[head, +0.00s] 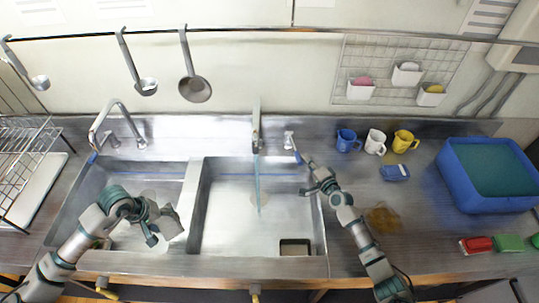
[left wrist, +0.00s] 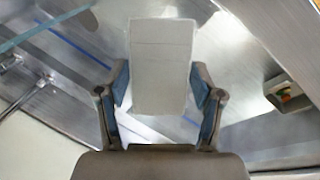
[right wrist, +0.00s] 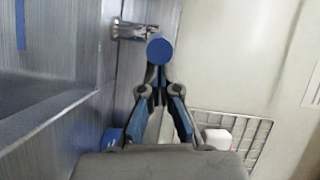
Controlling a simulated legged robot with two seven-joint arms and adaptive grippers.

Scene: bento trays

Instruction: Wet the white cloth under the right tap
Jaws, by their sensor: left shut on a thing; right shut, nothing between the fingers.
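The white cloth (head: 172,222) hangs in my left gripper (head: 156,232), over the left basin by the divider. In the left wrist view the cloth (left wrist: 162,65) stands out flat between the fingers. The right tap (head: 256,130) rises behind the right basin, and a thin blue water stream (head: 258,188) falls from it. The cloth is to the left of the stream, apart from it. My right gripper (head: 306,168) is shut and empty near the right tap's lever (head: 290,142). In the right wrist view its blue round end (right wrist: 160,50) lies just beyond the fingertips; contact is unclear.
The divider (head: 190,195) separates the left basin from the right basin (head: 225,225). The left tap (head: 105,125) arches at the back left. Mugs (head: 375,142), a blue sponge (head: 395,172) and a blue tub (head: 460,185) stand on the right counter. A wire rack (head: 25,165) is at left.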

